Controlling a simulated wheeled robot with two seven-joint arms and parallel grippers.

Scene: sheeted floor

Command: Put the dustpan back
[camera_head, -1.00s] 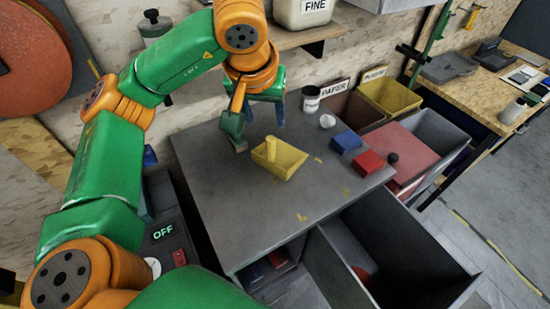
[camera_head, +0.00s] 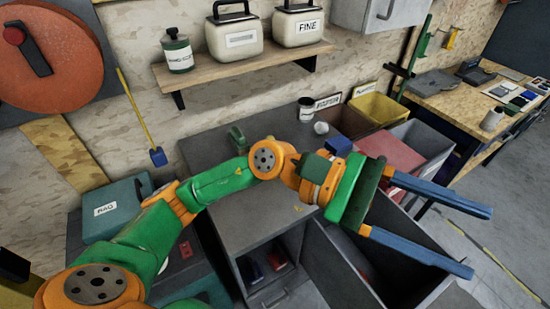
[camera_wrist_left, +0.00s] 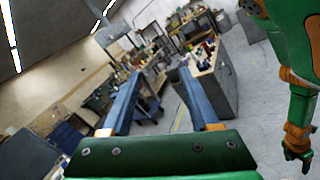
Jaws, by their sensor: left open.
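No dustpan shows in either view now; the forearm of my left arm covers the middle of the grey worktop (camera_head: 205,148), where the yellow dustpan lay a second ago. My left gripper (camera_head: 480,242) is open and empty. Its two long blue fingers point right, above the open drawer and clear of the worktop. The left wrist view also shows the open fingers (camera_wrist_left: 160,75) with nothing between them. A green and orange arm hangs at that view's right edge; its dark end (camera_wrist_left: 298,150) is too small to read.
A shelf (camera_head: 235,68) with canisters is above the worktop. A white jar (camera_head: 306,109) and a yellow bin (camera_head: 378,108) stand at the back. A grey drawer (camera_head: 335,265) is open in front.

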